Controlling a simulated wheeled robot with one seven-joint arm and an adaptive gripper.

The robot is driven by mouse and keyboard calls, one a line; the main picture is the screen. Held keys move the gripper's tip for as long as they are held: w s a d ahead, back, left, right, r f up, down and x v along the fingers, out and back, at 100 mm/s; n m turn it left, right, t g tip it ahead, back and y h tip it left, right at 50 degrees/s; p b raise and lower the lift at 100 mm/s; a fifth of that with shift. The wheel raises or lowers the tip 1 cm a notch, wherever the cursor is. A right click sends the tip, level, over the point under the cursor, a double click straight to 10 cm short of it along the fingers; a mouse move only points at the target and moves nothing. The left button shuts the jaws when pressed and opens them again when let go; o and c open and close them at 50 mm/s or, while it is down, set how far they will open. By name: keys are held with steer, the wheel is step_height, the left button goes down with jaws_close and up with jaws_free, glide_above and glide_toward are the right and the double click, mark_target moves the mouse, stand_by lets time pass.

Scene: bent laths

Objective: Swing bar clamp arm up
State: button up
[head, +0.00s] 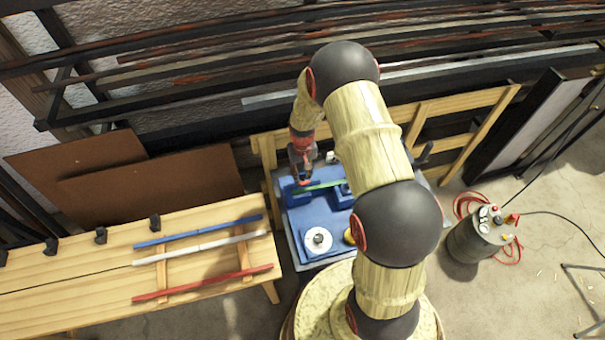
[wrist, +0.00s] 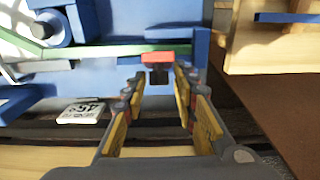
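In the wrist view the green bar (wrist: 105,52) runs level across the picture. A red grip (wrist: 153,58) with a dark stem sits near the bar, just beyond and between my fingertips. My gripper (wrist: 159,75) is open, one finger on each side of the stem. I cannot tell whether either finger touches it. In the head view my gripper (head: 303,178) hangs over the left part of the blue bench, and my arm hides some of the bench.
A wooden bench (head: 90,262) at the left carries blue, white and red laths. A white disc (head: 318,239) lies on the blue bench (head: 303,222). A grey canister (head: 478,240) with a red hose stands on the floor at the right. Brown boards lean behind.

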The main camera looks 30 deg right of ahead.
jaws_close()
steer(key=shift+w, duration=0.1)
steer(key=shift+w+d+f+g+y+b, duration=0.25)
steer(key=shift+w+g+b, duration=0.3)
steer(key=shift+g, duration=0.65)
steer(key=shift+w+d+f+g+y+b, duration=0.1)
steer(key=shift+w+f+g+y+b, duration=0.15)
steer(key=shift+w+g+b, duration=0.65)
steer(key=shift+w+d+f+g+y+b, duration=0.2)
steer(key=shift+w+f+g+b, duration=0.05)
steer(key=shift+g, duration=1.25)
steer(key=shift+o, duration=1.9)
jaws_free()
steer(key=shift+d, duration=0.15)
